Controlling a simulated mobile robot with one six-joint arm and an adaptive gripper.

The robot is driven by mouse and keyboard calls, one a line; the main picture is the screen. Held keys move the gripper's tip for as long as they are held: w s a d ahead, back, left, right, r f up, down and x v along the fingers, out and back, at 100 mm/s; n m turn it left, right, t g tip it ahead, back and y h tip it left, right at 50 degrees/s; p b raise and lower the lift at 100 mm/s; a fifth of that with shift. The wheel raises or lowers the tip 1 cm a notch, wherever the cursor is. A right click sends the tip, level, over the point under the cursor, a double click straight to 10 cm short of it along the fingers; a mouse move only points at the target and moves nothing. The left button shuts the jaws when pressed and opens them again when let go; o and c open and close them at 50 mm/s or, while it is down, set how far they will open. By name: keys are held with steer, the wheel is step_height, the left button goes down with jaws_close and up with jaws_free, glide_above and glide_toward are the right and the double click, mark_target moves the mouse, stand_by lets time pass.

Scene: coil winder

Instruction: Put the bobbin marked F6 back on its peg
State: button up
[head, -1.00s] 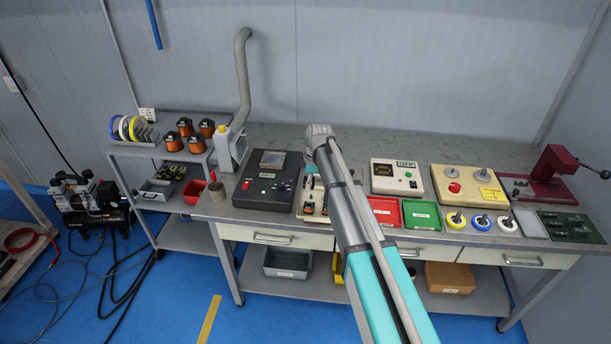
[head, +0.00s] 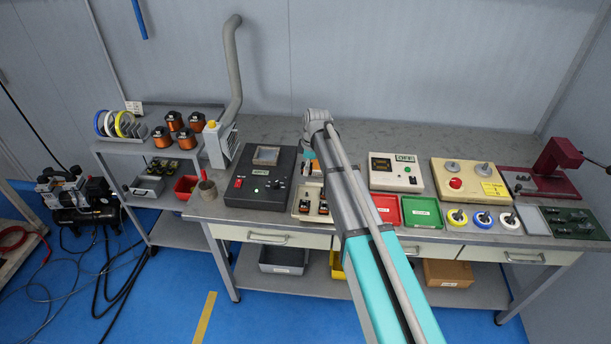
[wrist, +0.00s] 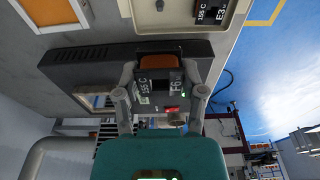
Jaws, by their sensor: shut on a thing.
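The bobbin marked F6 (wrist: 160,86) is in the wrist view, with a dark flange, an orange-brown winding and the label "155 C F6". My gripper (wrist: 160,95) is shut on it, one finger at each side. The bobbin is in front of a black box with a screen and appears held clear of it. In the head view my arm hides most of the gripper and the bobbin. A pale tray (head: 299,212) stands right of the black box, partly behind my arm. Another bobbin, marked E3 (wrist: 220,12), sits in the tray in the wrist view.
The black box (head: 263,183) stands left of the tray. Red (head: 386,208) and green (head: 423,211) bins and a white meter (head: 396,173) are right of my arm. Several copper bobbins stand on the left shelf (head: 150,148). The bench's back strip is clear.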

steer(key=shift+s+a, duration=0.1)
steer(key=shift+a, duration=0.05)
steer(key=b, duration=0.4)
glide_above(307, 192)
step_height(307, 192, down, 4)
steer(key=shift+f, duration=0.2)
steer(key=shift+b, duration=0.3)
steer(key=shift+f+b, duration=2.4)
steer(key=shift+f, duration=0.05)
steer(key=shift+f+b, duration=1.05)
steer(key=o, duration=1.3)
steer(key=shift+c, duration=0.2)
